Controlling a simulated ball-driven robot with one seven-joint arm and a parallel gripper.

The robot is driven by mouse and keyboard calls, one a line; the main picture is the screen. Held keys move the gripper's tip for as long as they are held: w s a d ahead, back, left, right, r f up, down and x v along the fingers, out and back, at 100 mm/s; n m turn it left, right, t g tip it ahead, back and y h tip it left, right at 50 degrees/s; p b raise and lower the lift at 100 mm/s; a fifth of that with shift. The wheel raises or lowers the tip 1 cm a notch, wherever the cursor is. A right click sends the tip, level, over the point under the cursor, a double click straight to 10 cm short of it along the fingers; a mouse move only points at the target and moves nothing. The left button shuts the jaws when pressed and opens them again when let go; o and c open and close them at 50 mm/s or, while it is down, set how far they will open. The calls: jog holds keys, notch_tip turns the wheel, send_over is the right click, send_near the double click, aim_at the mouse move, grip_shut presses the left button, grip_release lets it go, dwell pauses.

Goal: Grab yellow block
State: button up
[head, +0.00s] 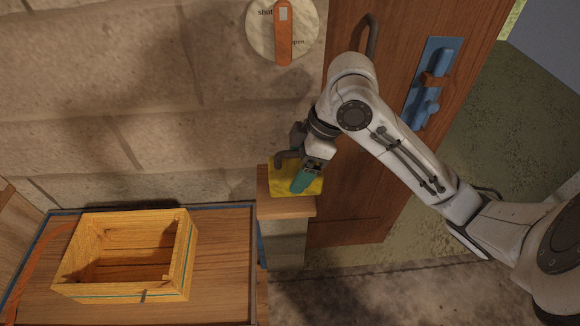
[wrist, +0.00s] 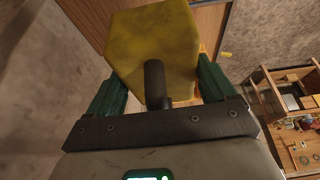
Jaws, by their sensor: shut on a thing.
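The yellow block (head: 314,187) sits at the wooden ledge (head: 285,207) beside the stone wall in the head view. My gripper (head: 302,178) is at the block from above, with a green finger across it. In the wrist view the yellow block (wrist: 155,45) fills the space between my gripper's two green fingers (wrist: 157,90), which are shut on it. A dark rod-like part (wrist: 155,85) shows in front of the block there. The block's underside is hidden, and I cannot tell if it still touches the ledge.
An empty wooden crate (head: 182,255) stands on the lower wooden table (head: 222,265) at left. A round dial with an orange lever (head: 284,38) is on the wall above. A wooden door (head: 350,200) with a blue latch plate (head: 433,75) is at right.

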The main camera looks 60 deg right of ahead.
jog(key=s+a+r+p, duration=0.1)
jog(key=s+a+r, duration=0.1)
jog(key=s, duration=0.1)
jog(key=shift+p, duration=0.4)
jog(key=s+a+p, duration=0.1)
jog(key=p, duration=0.2)
jog(key=s+a+r+p, duration=0.1)
jog(key=s+p, duration=0.1)
jog(key=p, duration=0.1)
jog(key=shift+r, duration=0.1)
jog(key=shift+p, duration=0.4)
jog(key=shift+a, duration=0.1)
